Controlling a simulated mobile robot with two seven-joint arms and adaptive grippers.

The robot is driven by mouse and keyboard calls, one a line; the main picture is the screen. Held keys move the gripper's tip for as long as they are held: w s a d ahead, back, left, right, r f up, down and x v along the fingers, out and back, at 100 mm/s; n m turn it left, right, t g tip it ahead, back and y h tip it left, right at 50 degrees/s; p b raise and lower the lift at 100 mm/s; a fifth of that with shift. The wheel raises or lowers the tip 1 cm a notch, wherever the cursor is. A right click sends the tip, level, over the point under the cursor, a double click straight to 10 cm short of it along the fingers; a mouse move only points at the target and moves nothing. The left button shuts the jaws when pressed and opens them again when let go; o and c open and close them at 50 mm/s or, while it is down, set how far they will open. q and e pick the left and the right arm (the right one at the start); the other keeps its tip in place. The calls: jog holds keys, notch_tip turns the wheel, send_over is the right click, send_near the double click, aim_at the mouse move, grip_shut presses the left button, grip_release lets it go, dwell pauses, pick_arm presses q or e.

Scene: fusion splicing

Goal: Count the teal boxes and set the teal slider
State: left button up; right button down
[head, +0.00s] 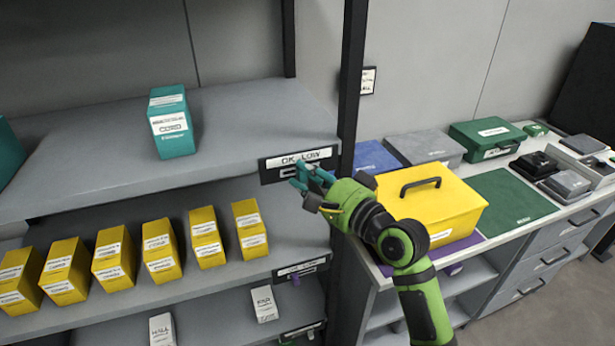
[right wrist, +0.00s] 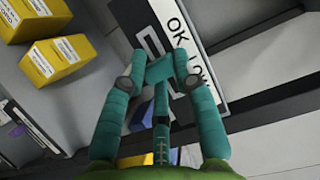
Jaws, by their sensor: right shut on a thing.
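A teal box (head: 173,122) with white labels stands on the upper shelf (head: 240,118). A second teal box (head: 10,155) shows only in part at the left picture edge. A label plate reading "OK LOW" (head: 297,161) is fixed at the shelf's right front edge. My right gripper (head: 299,182), with teal fingers, is at this plate and shut on the teal slider (right wrist: 160,69), which shows between the fingertips in the right wrist view. In the head view the fingers hide the slider, so its exact setting is unclear. My left gripper is not in view.
Several yellow boxes (head: 113,258) line the shelf below, above white boxes (head: 264,304). A lower plate has a purple slider (head: 295,281). A dark post (head: 350,85) stands beside my right gripper. A yellow case (head: 430,205) sits on the right counter.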

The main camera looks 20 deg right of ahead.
jog(key=shift+d, duration=1.25)
jog(key=c, duration=1)
grip_release()
jog(key=shift+o, duration=0.2)
jog(key=shift+d, duration=0.15)
jog(key=v, duration=1.2)
